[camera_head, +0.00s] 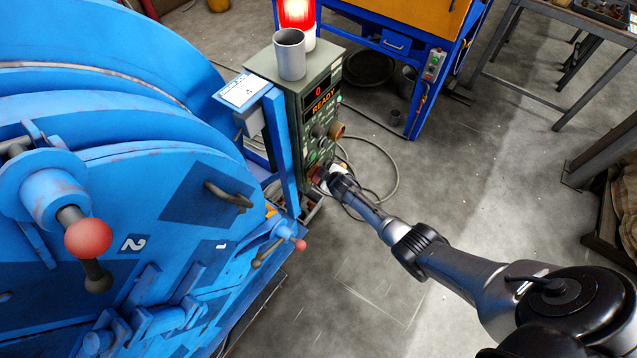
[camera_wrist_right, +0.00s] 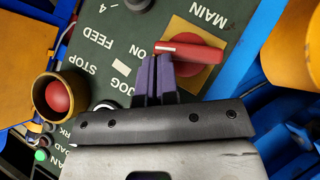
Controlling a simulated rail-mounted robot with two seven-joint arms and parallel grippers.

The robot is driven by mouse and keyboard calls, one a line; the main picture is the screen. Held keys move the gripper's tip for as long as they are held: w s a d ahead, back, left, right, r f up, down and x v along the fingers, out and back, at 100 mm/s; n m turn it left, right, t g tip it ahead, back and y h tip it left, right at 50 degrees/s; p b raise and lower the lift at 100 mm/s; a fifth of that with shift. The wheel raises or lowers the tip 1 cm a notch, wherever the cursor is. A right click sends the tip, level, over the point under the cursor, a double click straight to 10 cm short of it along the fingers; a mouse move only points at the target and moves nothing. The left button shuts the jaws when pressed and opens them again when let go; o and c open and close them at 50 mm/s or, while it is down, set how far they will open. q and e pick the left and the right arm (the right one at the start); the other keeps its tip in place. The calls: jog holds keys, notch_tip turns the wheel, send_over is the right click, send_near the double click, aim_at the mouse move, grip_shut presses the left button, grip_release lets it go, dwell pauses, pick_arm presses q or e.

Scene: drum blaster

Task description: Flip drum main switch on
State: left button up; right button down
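The control box (camera_head: 309,110) stands beside the blue drum machine, its display reading READY. In the right wrist view, the red main switch (camera_wrist_right: 195,53) sits on a yellow plate (camera_wrist_right: 188,32) next to the MAIN label. The white line on its handle points towards the ON label. My right gripper (camera_wrist_right: 158,62) has its purple fingers together, with the tips at the pointer end of the handle. They seem to touch its side, not grasp it. In the head view my right gripper (camera_head: 325,178) is at the lower front of the box and hides the switch. My left gripper is not in view.
A red stop button in a yellow collar (camera_wrist_right: 58,97) lies left of my fingers in the wrist view. A grey cup (camera_head: 290,55) and a lit red beacon (camera_head: 297,15) are on top of the box. A cable (camera_head: 385,185) loops on the floor. The floor to the right is mostly clear.

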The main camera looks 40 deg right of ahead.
jog(key=shift+w+d, duration=0.1)
jog(key=shift+d, duration=0.15)
jog(key=shift+w+d+f, duration=0.1)
jog(key=shift+d, duration=0.25)
dwell(0.7)
jog(key=s+d+r+p, duration=0.2)
jog(key=s+r+p, duration=1)
jog(key=r, duration=0.6)
jog(key=shift+s+d, duration=0.4)
jog(key=shift+s, duration=0.5)
